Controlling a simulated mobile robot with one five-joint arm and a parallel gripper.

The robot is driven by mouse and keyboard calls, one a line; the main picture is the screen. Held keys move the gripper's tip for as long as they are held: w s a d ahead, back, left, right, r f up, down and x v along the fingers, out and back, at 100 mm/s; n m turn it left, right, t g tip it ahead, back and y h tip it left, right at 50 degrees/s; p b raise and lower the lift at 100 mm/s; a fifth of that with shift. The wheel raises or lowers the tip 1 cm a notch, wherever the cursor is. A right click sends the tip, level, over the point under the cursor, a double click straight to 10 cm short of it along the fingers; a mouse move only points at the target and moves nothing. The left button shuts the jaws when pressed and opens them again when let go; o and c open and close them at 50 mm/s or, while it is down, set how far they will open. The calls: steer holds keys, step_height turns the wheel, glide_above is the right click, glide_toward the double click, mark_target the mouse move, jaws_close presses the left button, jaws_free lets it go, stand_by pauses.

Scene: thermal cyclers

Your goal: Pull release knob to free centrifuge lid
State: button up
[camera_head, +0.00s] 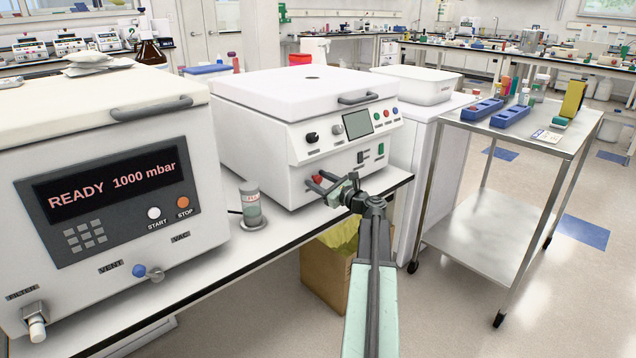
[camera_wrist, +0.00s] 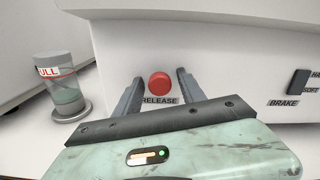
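The white centrifuge (camera_head: 270,130) stands on the bench in the middle of the head view, its lid (camera_head: 290,88) down, with a dark handle (camera_head: 358,97) at the front. The red release knob (camera_wrist: 159,83) is on its lower front panel, above the word RELEASE; it also shows in the head view (camera_head: 317,180). My gripper (camera_wrist: 158,80) is open, with one finger on each side of the knob. Gaps show between the knob and both fingers in the wrist view. In the head view my gripper (camera_head: 322,185) is at the panel's lower left.
A small jar (camera_head: 251,203) with a red-marked label stands left of the centrifuge; it also shows in the wrist view (camera_wrist: 58,80). A large vacuum unit (camera_head: 110,170) fills the left. A brake switch (camera_wrist: 298,82) is on the panel's right. A metal cart (camera_head: 510,140) stands at right.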

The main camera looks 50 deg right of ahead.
jaws_close()
stand_by(1.2)
